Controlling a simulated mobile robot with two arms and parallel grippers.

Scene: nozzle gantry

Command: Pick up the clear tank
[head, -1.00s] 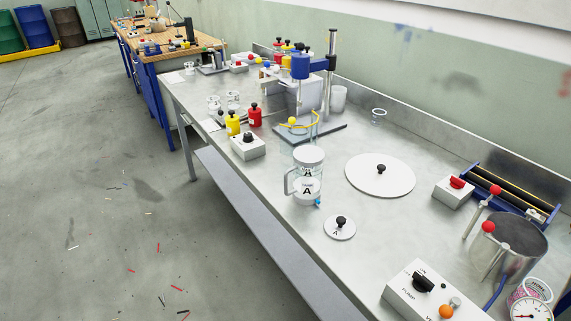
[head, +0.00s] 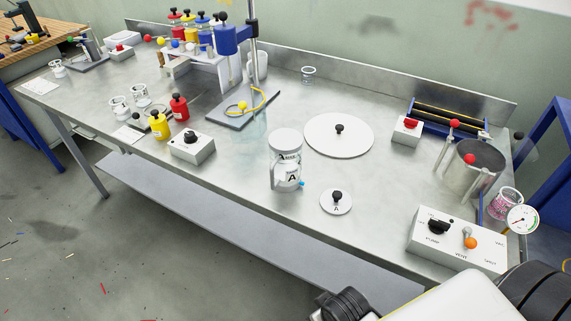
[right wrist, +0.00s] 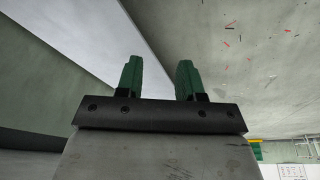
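A clear jar-like tank (head: 287,181) marked A stands upright on the grey bench in the head view. It has a whitish lid, a side handle and a small blue fitting low on its right. A faint see-through shape (head: 254,132) is behind it, too indistinct to make out. My right gripper (right wrist: 158,75) shows in the right wrist view with its two green fingers apart and nothing between them. Parts of my right arm enter at the bottom right of the head view, short of the bench. My left gripper is in neither view.
A small disc (head: 336,201) with a black knob sits right of the tank, and a larger white disc (head: 355,147) behind. A pump control box (head: 435,240), metal pot (head: 472,172), switch box (head: 200,149), red bottle (head: 179,108) and blue-headed gantry stand (head: 228,40) surround it.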

